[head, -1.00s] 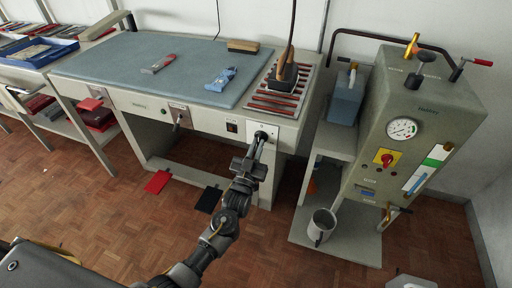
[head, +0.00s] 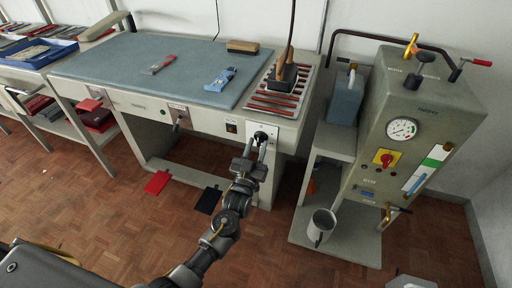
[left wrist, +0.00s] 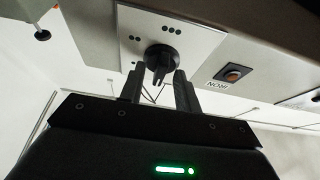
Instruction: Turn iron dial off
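The iron dial (head: 262,136) is a black knob on a white plate at the right end of the table's front panel. In the left wrist view the dial (left wrist: 160,57) sits on its plate (left wrist: 195,42), which bears groups of black dots. My left gripper (head: 255,151) is just in front of the dial. Its two fingers are apart, with the dial showing between and beyond their tips. I see no finger clearly touching it. My right gripper is not in view.
An iron (head: 286,73) stands on a red-striped rest above the dial. A switch labelled IRON (left wrist: 233,74) is beside the plate. A grey machine (head: 415,120) with a gauge stands to the right, with a mug (head: 321,226) on its low shelf. Floor in front is free.

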